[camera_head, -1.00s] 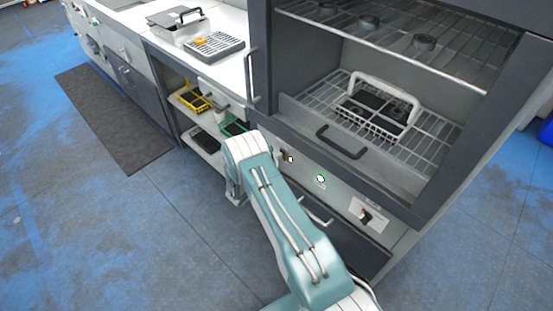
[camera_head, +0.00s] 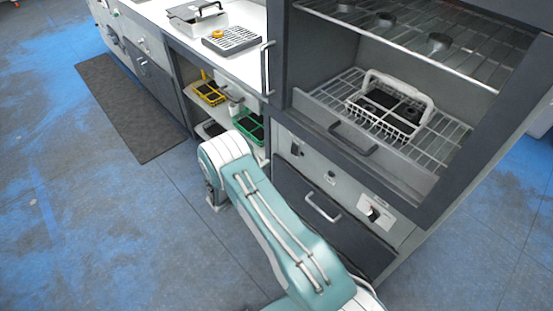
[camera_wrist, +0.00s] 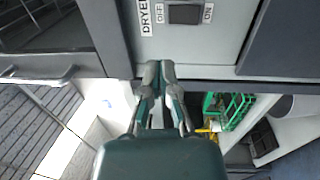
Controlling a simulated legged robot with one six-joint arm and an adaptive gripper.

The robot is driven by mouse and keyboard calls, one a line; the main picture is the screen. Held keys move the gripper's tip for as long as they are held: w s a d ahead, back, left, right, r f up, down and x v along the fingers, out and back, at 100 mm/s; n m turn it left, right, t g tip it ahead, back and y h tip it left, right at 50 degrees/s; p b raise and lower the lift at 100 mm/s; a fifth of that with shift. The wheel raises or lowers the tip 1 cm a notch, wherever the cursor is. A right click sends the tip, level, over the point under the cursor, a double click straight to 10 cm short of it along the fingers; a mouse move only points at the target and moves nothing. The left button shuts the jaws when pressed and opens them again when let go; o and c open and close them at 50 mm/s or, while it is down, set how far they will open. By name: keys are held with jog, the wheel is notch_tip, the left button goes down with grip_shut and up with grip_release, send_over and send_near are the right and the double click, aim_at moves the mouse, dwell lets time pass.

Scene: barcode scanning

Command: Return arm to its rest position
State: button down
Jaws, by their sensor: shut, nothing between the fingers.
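My gripper (camera_wrist: 158,72) shows in the wrist view, its two fingertips together with nothing between them. It points toward the grey panel labelled DRYER (camera_wrist: 212,40), which carries a black OFF/ON switch (camera_wrist: 185,14). In the head view my teal and white arm is folded low in front of the cabinets. My gripper is hidden in the head view, behind the arm.
A grey cabinet (camera_head: 355,236) with an open oven-like chamber holds a white wire basket (camera_head: 388,105) on a rack. Shelves hold a yellow basket (camera_head: 209,92) and a green basket (camera_head: 248,125). A counter (camera_head: 262,50) bears a tray. Blue floor (camera_head: 110,225) is clear at left.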

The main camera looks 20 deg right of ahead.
jog(key=shift+r+v, duration=0.25)
jog(key=shift+v, duration=0.85)
jog(key=s+d+r+m+g+y, duration=0.2)
jog(key=s+r+g+y, duration=0.3)
jog(key=r, duration=0.6)
jog(key=s+d+r+m+g+y, duration=0.1)
jog(key=s+d+r+m+g, duration=0.15)
jog(key=s+r, duration=0.6)
jog(key=s+a+r+t+y, duration=0.3)
jog(key=s+r+y, duration=0.3)
jog(key=s, duration=0.3)
jog(key=s+a+r+t+y, duration=0.3)
jog(key=s+a+r+y, duration=0.2)
jog(key=s+r, duration=0.4)
jog(key=shift+a+t+y, duration=0.35)
jog(key=shift+a+y, duration=0.05)
jog(key=shift+a, duration=0.4)
jog(key=shift+s+r+n, duration=0.15)
jog(key=shift+n, duration=0.1)
